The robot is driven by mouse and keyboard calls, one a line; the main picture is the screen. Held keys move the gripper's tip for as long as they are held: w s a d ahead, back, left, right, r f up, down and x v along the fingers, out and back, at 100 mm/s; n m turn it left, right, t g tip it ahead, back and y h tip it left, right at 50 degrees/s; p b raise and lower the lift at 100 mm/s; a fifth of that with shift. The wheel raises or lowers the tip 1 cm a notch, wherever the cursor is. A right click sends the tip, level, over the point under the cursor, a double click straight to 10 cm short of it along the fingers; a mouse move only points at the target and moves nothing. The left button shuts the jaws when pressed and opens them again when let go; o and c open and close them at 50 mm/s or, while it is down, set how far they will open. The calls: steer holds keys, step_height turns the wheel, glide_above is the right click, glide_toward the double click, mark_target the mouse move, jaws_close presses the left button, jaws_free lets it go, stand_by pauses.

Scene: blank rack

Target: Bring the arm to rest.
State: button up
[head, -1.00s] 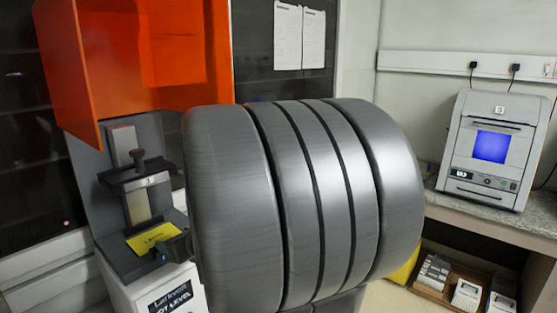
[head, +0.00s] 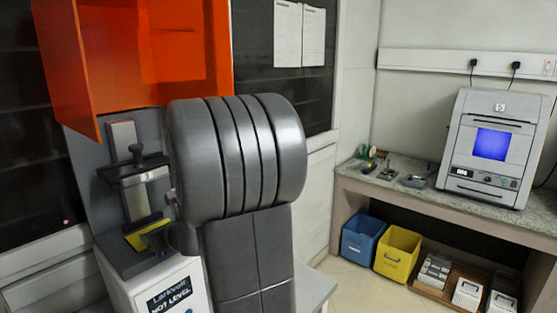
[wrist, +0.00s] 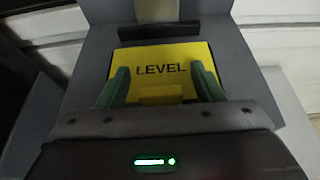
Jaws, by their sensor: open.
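My gripper (wrist: 163,84) is open in the wrist view, its two green fingers apart over a yellow plate (wrist: 185,56) marked "LEVEL". A small yellow block shows between the fingers; I cannot tell whether anything touches it. In the head view my grey arm stands large in the middle, and the gripper (head: 156,232) is at its left, small and partly hidden, over the yellow plate (head: 140,238) on the grey machine.
The grey machine (head: 88,180) has a raised orange hood (head: 130,60) above the plate and a label reading "NOT LEVEL" below. At right a bench (head: 420,207) holds a device with a blue screen (head: 490,145). Blue (head: 360,240) and yellow (head: 397,252) bins stand beneath.

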step_height(320, 180, up, 4)
steer(key=p, duration=0.4)
steer(key=s+d, duration=0.1)
steer(key=d, duration=0.1)
steer(key=s+d+b, duration=0.1)
steer(key=s+d, duration=0.1)
steer(key=shift+s+d+f, duration=0.1)
steer(key=shift+s+f, duration=0.15)
steer(key=shift+f, duration=0.15)
steer(key=shift+s+d, duration=0.55)
steer(key=shift+d, duration=0.05)
